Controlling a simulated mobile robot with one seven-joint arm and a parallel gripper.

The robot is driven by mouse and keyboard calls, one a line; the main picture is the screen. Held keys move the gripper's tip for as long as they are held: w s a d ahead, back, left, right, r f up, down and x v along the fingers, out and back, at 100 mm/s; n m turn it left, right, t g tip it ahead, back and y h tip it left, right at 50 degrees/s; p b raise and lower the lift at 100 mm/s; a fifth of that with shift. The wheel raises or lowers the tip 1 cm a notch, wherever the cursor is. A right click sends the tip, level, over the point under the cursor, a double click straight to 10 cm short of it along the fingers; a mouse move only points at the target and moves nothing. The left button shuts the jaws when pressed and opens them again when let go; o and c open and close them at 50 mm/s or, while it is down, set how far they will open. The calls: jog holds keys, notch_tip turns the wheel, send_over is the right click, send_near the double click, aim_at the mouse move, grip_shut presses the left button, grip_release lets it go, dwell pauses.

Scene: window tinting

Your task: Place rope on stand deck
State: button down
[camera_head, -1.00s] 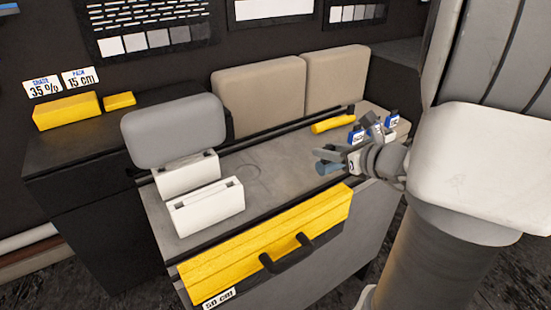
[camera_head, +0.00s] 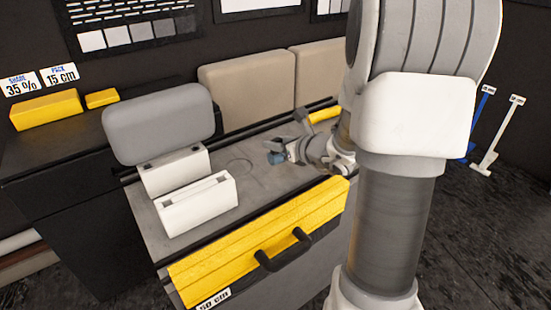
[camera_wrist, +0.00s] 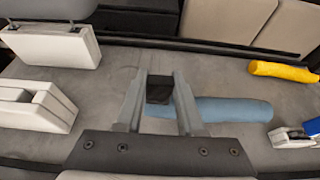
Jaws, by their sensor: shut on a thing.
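The rope, a smooth blue roll (camera_wrist: 232,110), shows in the wrist view behind my gripper's fingers and runs out to the right. A small black block (camera_wrist: 159,92) sits between the fingers. My gripper (camera_head: 286,153) is shut, and in the head view the rope's blue end (camera_head: 276,159) shows at its tip. The fingers hide part of the rope; whether the black block belongs to it is unclear. The grey stand deck (camera_head: 222,160) lies beneath the rope. I cannot tell whether the rope touches it.
White slotted blocks (camera_head: 197,203) and a grey headrest (camera_head: 158,123) stand left of the gripper. Beige cushions (camera_head: 240,92) line the back. A yellow tool (camera_wrist: 283,70) lies back right. Bare deck lies between the blocks and gripper.

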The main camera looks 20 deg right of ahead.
aim_at(281, 156)
jog(key=shift+w+f, duration=0.2)
jog(key=shift+a+f+b, duration=0.1)
jog(key=shift+f+b, duration=0.55)
jog(key=shift+f, duration=1.2)
jog(key=shift+f, duration=0.2)
jog(key=c, duration=0.5)
grip_release()
jog(key=shift+r, duration=0.1)
jog(key=shift+r, duration=0.15)
jog(key=p+v, duration=0.2)
jog(key=v, duration=1)
